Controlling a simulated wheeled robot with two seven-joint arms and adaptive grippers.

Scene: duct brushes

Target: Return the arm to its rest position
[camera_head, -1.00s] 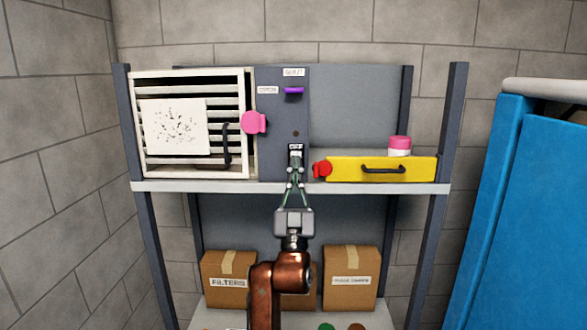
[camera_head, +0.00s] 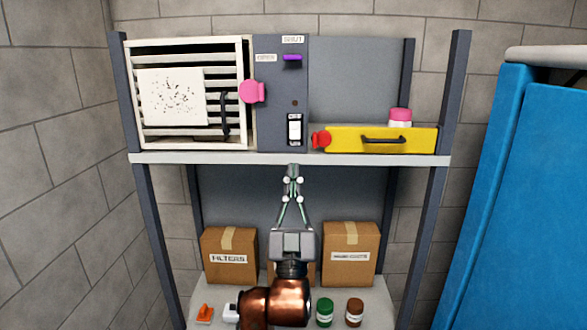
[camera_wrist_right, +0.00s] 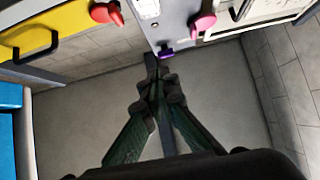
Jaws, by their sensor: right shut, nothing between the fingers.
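My right gripper (camera_head: 292,170) is shut and empty. In the head view its fingertips point up, just below the edge of the upper shelf (camera_head: 400,159). It also shows in the right wrist view (camera_wrist_right: 152,65), with its fingers together. My copper-coloured right arm (camera_head: 275,301) comes up from the bottom of the head view. Above the gripper stands the grey panel (camera_head: 275,110) with a purple lever (camera_head: 292,58) beside the SHUT and OPEN labels, and a small black-and-white plate (camera_head: 294,130). My left gripper is not in view.
A slatted white vent box (camera_head: 192,143) with a pink knob (camera_head: 252,91) and a yellow drawer (camera_head: 345,140) with a red knob (camera_head: 320,139) sit on the shelf. Cardboard boxes (camera_head: 228,255) (camera_head: 350,254) and small jars (camera_head: 324,312) stand below. A blue cabinet (camera_head: 520,200) is at right.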

